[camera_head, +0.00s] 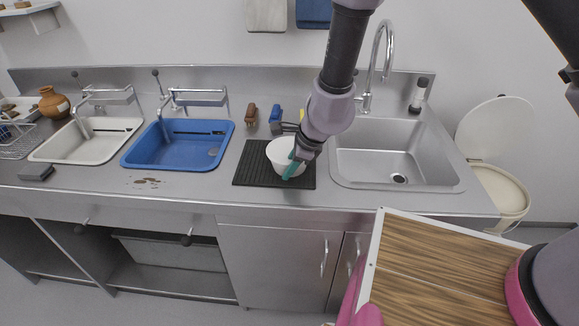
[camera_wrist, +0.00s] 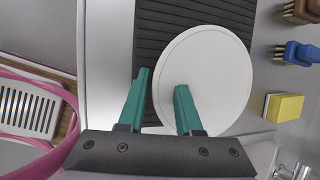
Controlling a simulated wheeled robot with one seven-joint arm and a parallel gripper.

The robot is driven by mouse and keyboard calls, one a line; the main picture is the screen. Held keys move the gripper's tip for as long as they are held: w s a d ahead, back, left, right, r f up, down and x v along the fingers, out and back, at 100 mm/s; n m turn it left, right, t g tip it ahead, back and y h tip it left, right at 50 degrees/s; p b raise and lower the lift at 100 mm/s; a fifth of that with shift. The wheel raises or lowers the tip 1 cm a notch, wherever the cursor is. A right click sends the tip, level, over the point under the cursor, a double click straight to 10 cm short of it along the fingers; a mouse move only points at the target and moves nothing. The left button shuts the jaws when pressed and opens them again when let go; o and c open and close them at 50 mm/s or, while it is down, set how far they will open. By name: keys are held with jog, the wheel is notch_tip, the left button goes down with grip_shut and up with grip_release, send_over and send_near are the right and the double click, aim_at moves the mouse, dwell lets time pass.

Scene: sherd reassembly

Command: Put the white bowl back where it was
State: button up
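The white bowl (camera_head: 283,154) sits on the black ribbed mat (camera_head: 247,172) between the blue basin and the steel sink. In the wrist view the bowl (camera_wrist: 215,70) is a pale round disc over the mat (camera_wrist: 150,30). My gripper (camera_head: 294,168) is down at the bowl's near side. Its teal fingers (camera_wrist: 162,85) are apart: one lies over the bowl, the other outside its edge above the mat, so they straddle the rim. A gap shows between the fingers, and I cannot tell whether either touches the bowl. My gripper hides part of the bowl in the head view.
A brown brush (camera_head: 251,114), a blue brush (camera_head: 275,113) and a yellow sponge (camera_wrist: 283,107) lie behind the mat. The blue basin (camera_head: 180,160) is left, the steel sink (camera_head: 390,182) right. A brown jar (camera_head: 53,103) stands far left.

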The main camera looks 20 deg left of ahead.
jog(key=shift+r, duration=0.1)
jog(key=v, duration=1.2)
jog(key=w+d+r+n+t+y, duration=0.1)
jog(key=w+d+r+n, duration=0.15)
jog(key=d+r, duration=0.4)
jog(key=w+d+r+n+y, duration=0.1)
jog(key=w+d+r, duration=0.3)
jog(key=r, duration=0.5)
jog(key=w+d+r+n+t+y, duration=0.1)
jog(key=w+d+r+n, duration=0.15)
jog(key=d+r, duration=0.35)
jog(key=s+d+r+n+t+h, duration=0.1)
jog(key=s+d+r+h, duration=0.1)
jog(key=d, duration=0.6)
jog(key=s+d+r+n+t+h, duration=0.1)
jog(key=s+d+r+h, duration=0.1)
jog(key=d, duration=0.7)
jog(key=s+d+r+n+t+h, duration=0.1)
jog(key=s+d+r, duration=0.3)
jog(key=d, duration=0.5)
notch_tip(320, 180, up, 2)
jog(key=shift+d+r+n+t+h, duration=0.1)
jog(key=shift+d+n+t+h, duration=0.05)
jog(key=shift+n+t+h, duration=0.3)
